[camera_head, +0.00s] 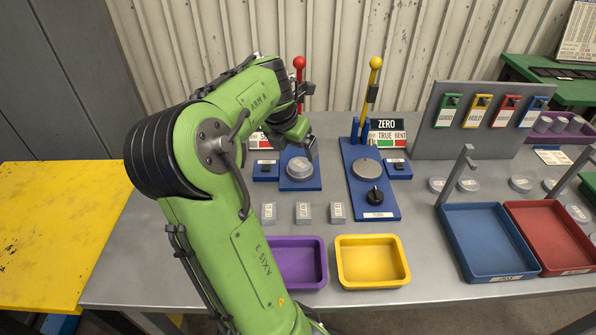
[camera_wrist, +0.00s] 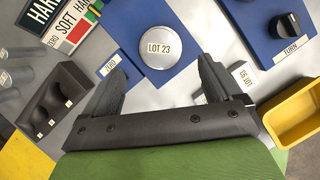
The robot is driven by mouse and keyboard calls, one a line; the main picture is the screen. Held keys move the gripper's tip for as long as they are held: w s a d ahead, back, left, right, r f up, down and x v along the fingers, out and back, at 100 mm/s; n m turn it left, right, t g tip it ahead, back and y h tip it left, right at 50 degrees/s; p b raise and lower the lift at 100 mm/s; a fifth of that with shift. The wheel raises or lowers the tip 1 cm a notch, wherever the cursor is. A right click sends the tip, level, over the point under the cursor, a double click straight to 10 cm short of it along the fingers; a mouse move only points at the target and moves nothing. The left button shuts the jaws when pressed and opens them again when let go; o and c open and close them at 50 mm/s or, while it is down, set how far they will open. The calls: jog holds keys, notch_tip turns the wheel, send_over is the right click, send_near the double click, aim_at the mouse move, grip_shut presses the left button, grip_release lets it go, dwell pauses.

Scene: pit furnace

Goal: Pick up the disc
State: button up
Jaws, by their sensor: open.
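A round silver disc labelled LOT 23 (camera_wrist: 158,47) lies flat on the blue plate of the left tester; in the head view this disc (camera_head: 299,170) sits below the red-knobbed lever. My gripper (camera_wrist: 160,82) is open and empty, its two dark fingers pointing towards the disc. In the wrist view the disc lies ahead of the fingertips, centred between them and apart from both. In the head view my green arm reaches over the left tester and hides part of it, and the fingers are hard to make out.
A second blue tester (camera_head: 375,205) with a yellow-knobbed lever and black knob stands to the right. Small grey blocks (camera_head: 303,212) stand in front. Purple (camera_head: 325,265) and yellow (camera_head: 372,282) trays are nearer the edge. Blue (camera_head: 487,275) and red trays and several discs are at right.

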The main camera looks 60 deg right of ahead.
aim_at(300, 164)
jog(key=b+x, duration=0.2)
jog(key=x, duration=0.5)
jog(key=shift+w+f+b, duration=0.1)
jog(key=shift+b, duration=0.25)
jog(key=c, duration=1.6)
jog(key=shift+o, duration=0.2)
notch_tip(300, 164, up, 10)
jog(key=p, duration=0.4)
